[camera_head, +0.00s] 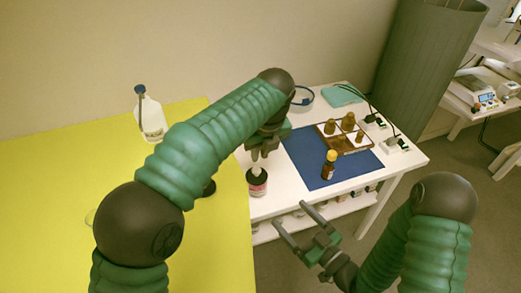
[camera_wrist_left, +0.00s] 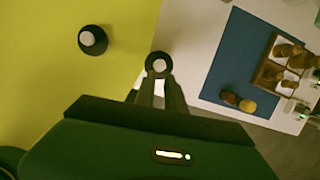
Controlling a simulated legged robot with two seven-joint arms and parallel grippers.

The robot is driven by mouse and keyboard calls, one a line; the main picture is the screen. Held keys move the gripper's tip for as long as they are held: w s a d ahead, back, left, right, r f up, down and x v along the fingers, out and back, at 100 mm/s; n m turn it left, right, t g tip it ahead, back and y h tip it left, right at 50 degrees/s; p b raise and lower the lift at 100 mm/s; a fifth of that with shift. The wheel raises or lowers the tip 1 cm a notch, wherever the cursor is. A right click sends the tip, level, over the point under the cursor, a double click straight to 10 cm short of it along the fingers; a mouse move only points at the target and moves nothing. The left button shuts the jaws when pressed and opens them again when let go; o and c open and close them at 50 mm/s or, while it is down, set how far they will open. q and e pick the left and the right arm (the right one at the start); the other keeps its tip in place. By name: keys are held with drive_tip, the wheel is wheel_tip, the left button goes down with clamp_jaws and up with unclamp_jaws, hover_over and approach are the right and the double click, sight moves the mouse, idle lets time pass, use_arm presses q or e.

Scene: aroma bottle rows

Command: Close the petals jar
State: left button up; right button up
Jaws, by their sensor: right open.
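The jar (camera_head: 257,188), with a pinkish label and a dark top, stands on the white table near its left edge. I take it to be the petals jar. My left gripper (camera_head: 256,160) reaches down just above it, close to the dark top. In the left wrist view its two fingers (camera_wrist_left: 158,80) point at a dark ring with a pale round centre (camera_wrist_left: 158,64), and I cannot tell whether they touch or clasp it. My right gripper (camera_head: 292,222) is open and empty, lower down in front of the white table.
A dark round item with a pale centre (camera_wrist_left: 93,40) is on the yellow table (camera_head: 225,240). A white bottle (camera_head: 151,118) stands at its back. A blue mat (camera_head: 305,165) holds a brown bottle (camera_head: 329,166) and a wooden tray (camera_head: 352,147) with several bottles.

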sight(256, 169)
use_arm(q)
drive_tip(key=shift+x, duration=2.5)
drive_tip(key=p+v, duration=0.6)
drive_tip(key=p, duration=0.1)
